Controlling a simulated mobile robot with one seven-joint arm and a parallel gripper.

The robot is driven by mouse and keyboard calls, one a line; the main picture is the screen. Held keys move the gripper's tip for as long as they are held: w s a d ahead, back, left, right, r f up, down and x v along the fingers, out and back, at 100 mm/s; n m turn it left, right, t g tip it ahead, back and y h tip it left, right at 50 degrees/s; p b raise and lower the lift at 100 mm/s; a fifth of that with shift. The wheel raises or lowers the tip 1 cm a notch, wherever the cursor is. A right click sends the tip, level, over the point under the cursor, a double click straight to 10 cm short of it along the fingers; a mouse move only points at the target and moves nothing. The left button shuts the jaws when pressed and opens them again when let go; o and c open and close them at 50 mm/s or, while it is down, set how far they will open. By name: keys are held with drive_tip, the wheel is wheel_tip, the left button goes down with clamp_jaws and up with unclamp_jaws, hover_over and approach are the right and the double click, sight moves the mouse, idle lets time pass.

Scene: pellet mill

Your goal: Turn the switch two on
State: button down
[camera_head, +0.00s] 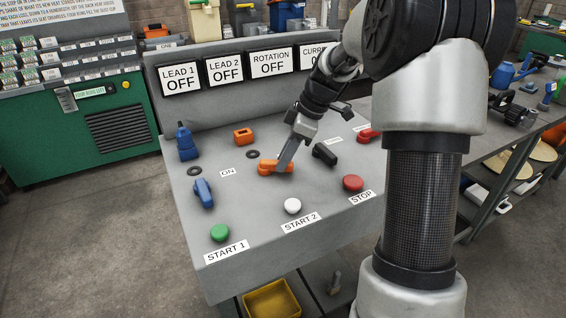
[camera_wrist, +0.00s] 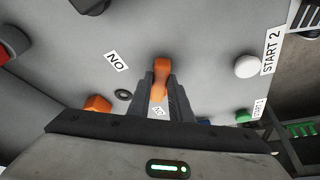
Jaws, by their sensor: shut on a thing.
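The orange switch (camera_head: 268,167) sits in the middle of the grey console; its handle (camera_wrist: 161,65) also shows in the wrist view. My gripper (camera_head: 285,163) comes down from the right, its fingers shut around the handle, and they partly hide the switch. An ON label (camera_head: 227,172) lies to the left of the switch. The LEAD 2 display (camera_head: 224,69) reads OFF.
A blue switch (camera_head: 203,193) stands left, a black switch (camera_head: 324,154) right. Green (camera_head: 220,232), white (camera_head: 292,205) and red (camera_head: 353,183) buttons line the front. The LEAD 1 (camera_head: 180,79) and ROTATION (camera_head: 271,62) displays read OFF. My arm hides part of the console's right side.

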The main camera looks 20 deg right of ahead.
drive_tip(key=w+n+p, duration=0.1)
drive_tip(key=n+g+p, duration=0.1)
drive_tip(key=n, duration=0.1)
drive_tip(key=shift+w+d+r+n, duration=0.15)
drive_tip(key=shift+w+d+n, duration=0.05)
drive_tip(key=shift+w+n, duration=0.15)
drive_tip(key=shift+w+n+g+p, duration=0.35)
drive_tip(key=shift+n+g+p, duration=0.1)
drive_tip(key=shift+n+p, duration=0.25)
drive_tip(key=shift+w+n+g+p, duration=0.3)
drive_tip(key=shift+n+g+p, duration=0.15)
drive_tip(key=shift+n, duration=0.3)
drive_tip(key=shift+a, duration=0.1)
drive_tip(key=c, duration=1.6)
unclamp_jaws()
drive_tip(key=p+v, duration=0.3)
drive_tip(key=v, duration=1.4)
drive_tip(key=shift+d, duration=0.2)
drive_tip(key=shift+r, duration=0.1)
